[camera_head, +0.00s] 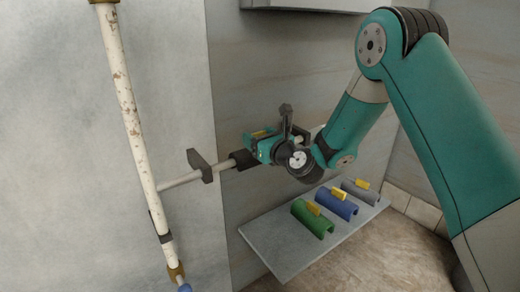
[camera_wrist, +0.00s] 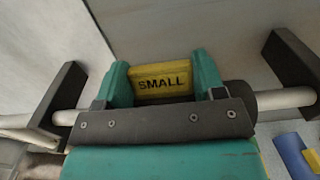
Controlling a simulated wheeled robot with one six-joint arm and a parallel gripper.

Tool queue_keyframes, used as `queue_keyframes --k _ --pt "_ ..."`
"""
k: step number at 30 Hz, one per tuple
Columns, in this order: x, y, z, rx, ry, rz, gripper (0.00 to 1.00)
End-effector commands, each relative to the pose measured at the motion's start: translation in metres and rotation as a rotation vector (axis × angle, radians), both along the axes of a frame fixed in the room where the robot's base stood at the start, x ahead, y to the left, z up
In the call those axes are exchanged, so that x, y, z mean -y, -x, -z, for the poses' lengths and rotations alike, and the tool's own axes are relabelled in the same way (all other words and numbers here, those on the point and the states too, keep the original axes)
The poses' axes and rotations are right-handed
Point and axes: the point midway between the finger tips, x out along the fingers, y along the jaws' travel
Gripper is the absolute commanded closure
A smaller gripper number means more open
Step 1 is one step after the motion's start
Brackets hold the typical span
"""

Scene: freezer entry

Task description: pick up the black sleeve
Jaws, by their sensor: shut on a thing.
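The black sleeve (camera_head: 245,160) sits around a horizontal pale bar (camera_head: 185,179) in the head view, partly hidden by my gripper (camera_head: 263,146). In the wrist view, my gripper (camera_wrist: 162,80) has its two teal fingers shut on the sleeve's yellow tab (camera_wrist: 160,78), marked SMALL. A dark end of the sleeve (camera_wrist: 240,96) shows there on the bar (camera_wrist: 285,98); a dark screwed plate in front hides much of the rest.
Black brackets flank the sleeve, one at left (camera_wrist: 58,95) and one at right (camera_wrist: 290,58). A rusty white upright pole (camera_head: 130,115) stands left. A shelf (camera_head: 275,256) below carries green (camera_head: 312,219), blue (camera_head: 338,204) and grey (camera_head: 360,190) sleeves with yellow tabs.

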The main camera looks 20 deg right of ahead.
Motion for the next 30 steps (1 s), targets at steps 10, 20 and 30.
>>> queue_keyframes --k 10,20,30 --pt "0.000 0.000 -0.019 0.002 0.000 0.000 0.77" --pt "0.000 0.000 -0.093 0.007 0.001 -0.001 0.83" --pt "0.000 0.000 -0.175 0.003 0.001 -0.001 0.83"
